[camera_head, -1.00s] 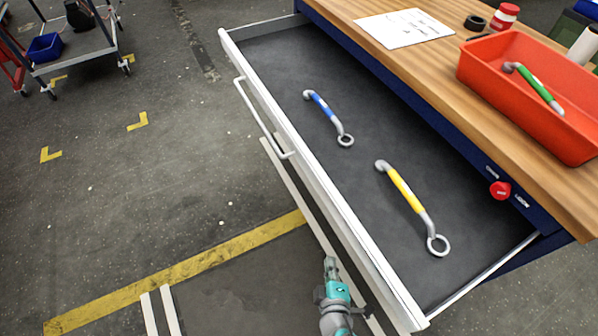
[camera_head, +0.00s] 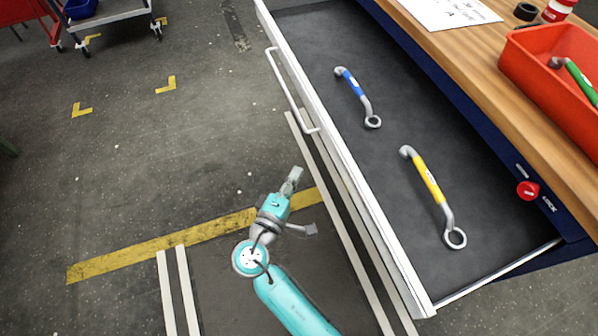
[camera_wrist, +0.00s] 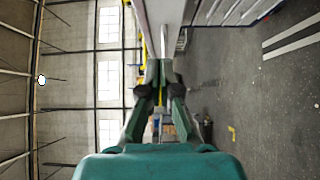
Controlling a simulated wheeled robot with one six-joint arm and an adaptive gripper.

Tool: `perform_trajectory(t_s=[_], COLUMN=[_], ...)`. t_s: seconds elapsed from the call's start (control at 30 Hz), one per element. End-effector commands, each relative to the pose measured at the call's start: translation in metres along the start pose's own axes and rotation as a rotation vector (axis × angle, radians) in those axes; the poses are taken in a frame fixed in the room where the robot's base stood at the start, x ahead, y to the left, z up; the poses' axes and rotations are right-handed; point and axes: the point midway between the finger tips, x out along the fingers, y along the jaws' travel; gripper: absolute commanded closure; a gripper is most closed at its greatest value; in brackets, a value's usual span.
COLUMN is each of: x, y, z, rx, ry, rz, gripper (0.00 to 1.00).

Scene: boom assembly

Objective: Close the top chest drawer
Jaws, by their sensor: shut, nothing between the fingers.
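The top chest drawer (camera_head: 335,135) is pulled far out from the blue chest in the head view. It has a white front with a bar handle (camera_head: 290,92) on its outer face. A blue-handled wrench (camera_head: 352,84) and a yellow-handled wrench (camera_head: 428,183) lie apart on its dark liner. My gripper (camera_head: 294,176) is shut and empty, outside the drawer, to the left of its front and below the handle in the picture. The gripper does not touch the drawer there. In the wrist view the closed fingers (camera_wrist: 160,75) show in the middle, with a pale panel above them.
The wooden worktop (camera_head: 480,75) carries a red-orange tray (camera_head: 520,65) with a green-handled wrench, and a paper sheet. A red lock knob (camera_head: 527,190) is on the chest. A grey cart (camera_head: 110,10) stands far left. The floor between is clear.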

Motion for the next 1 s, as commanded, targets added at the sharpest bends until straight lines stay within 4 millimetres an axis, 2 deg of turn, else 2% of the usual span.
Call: perform_trajectory(t_s=[0.1,0.4,0.7,1.0], x=[0.024,0.079,0.102,0.105], y=[0.000,0.000,-0.001,-0.001], z=[0.001,0.001,0.026,0.029], rx=[0.000,0.000,0.001,0.000], ry=[-0.005,-0.003,-0.001,0.001], rz=[0.000,-0.001,-0.001,-0.001], gripper=[1.00,1.00,1.00,1.00])
